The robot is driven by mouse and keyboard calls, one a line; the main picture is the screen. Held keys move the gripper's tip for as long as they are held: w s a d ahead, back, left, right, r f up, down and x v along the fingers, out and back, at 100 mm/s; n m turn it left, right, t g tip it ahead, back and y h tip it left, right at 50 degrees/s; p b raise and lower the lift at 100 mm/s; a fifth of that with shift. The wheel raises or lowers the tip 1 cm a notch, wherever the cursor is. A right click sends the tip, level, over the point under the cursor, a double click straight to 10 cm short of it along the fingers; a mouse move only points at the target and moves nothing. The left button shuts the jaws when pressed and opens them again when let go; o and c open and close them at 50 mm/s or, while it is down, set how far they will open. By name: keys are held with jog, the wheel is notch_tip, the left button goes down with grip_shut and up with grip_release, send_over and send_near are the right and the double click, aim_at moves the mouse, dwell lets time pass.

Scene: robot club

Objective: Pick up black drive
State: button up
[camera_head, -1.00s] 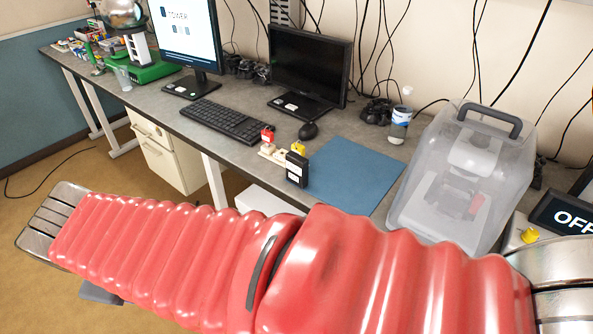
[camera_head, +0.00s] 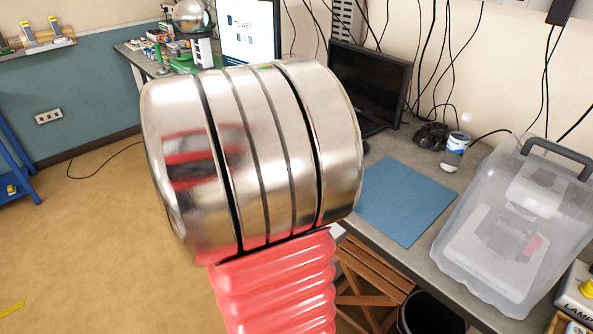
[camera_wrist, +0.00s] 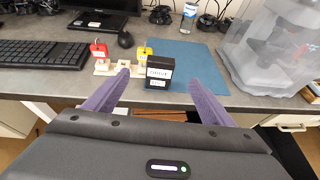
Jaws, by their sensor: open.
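The black drive (camera_wrist: 159,72) is a small black box with white labels. It stands upright at the front of the grey desk in the wrist view, at the left edge of the blue mat (camera_wrist: 192,60). My gripper (camera_wrist: 158,83) is open and empty, its two purple fingers reaching toward the desk. The drive shows between the fingertips and seems to be beyond them; the exact gap is unclear. In the head view my raised arm hides the drive, and my gripper does not show there.
Left of the drive, a pale block holder (camera_wrist: 104,68) carries a red piece (camera_wrist: 98,50) and a yellow piece (camera_wrist: 145,51). A keyboard (camera_wrist: 40,54) and mouse (camera_wrist: 126,39) lie behind. A translucent case (camera_head: 505,230) stands right of the mat (camera_head: 405,200). A wooden stool (camera_head: 365,285) is below.

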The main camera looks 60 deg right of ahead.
jog(key=shift+s+d, duration=0.1)
jog(key=shift+d, duration=0.1)
jog(key=x, duration=0.8)
jog(key=shift+d, duration=0.2)
jog(key=shift+s+f, duration=0.1)
jog(key=shift+s, duration=0.05)
jog(key=shift+x, duration=2.55)
jog(key=shift+s, duration=0.15)
jog(key=shift+c, duration=0.4)
jog(key=c, duration=1.2)
